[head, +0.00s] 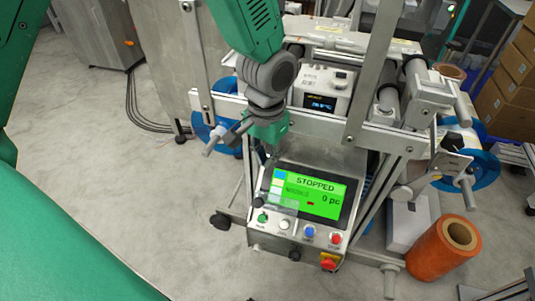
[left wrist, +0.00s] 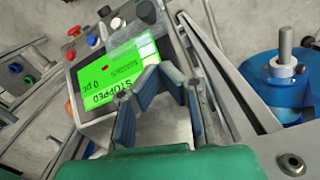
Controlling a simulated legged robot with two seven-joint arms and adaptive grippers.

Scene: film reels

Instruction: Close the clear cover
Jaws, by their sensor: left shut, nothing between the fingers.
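The clear cover (head: 284,204) is a small see-through flap at the lower left of the control panel, by the green button (head: 263,218). It appears raised in front of the screen's lower edge; its exact tilt is hard to tell. In the left wrist view the cover (left wrist: 126,42) shows as a pale clear plate across the screen's edge. My left gripper (head: 272,155) is shut and empty above the panel's upper left corner, behind the cover. In the left wrist view its blue-padded fingers (left wrist: 158,92) overlap the screen. My right gripper is not in view.
The green screen (head: 310,195) reads STOPPED and 0 pc. White, blue and red buttons and a red knob (head: 328,262) line the panel's front. Metal frame bars (head: 370,70) rise beside my left arm. An orange roll (head: 441,250) stands at right. Open floor lies left.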

